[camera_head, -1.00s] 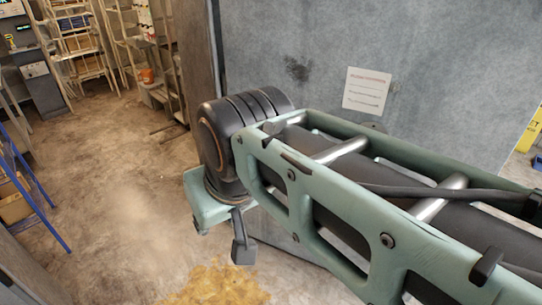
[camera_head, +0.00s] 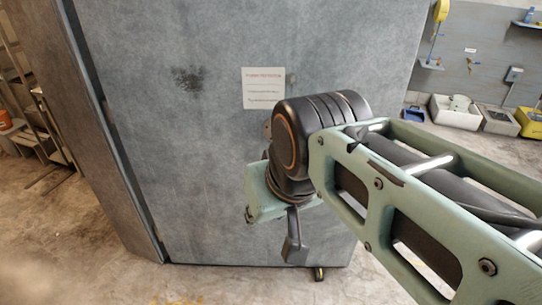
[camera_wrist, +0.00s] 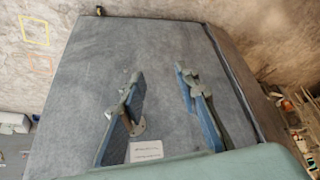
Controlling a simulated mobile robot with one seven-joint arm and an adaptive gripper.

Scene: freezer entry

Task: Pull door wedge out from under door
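A grey door (camera_head: 215,140) stands upright in front of me in the head view. A small dark and yellowish piece, apparently the door wedge (camera_head: 319,273), sits on the floor at the door's bottom edge, right of centre. It also shows in the wrist view (camera_wrist: 99,11), small, at the far edge of the door panel (camera_wrist: 75,75). My gripper (camera_wrist: 158,72) is open and empty, its two fingers spread in front of the door and apart from the wedge.
A paper notice (camera_head: 262,88) and a metal fitting (camera_wrist: 138,127) are on the door. Shelving (camera_head: 30,110) stands at the left. Floor in front of the door is clear.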

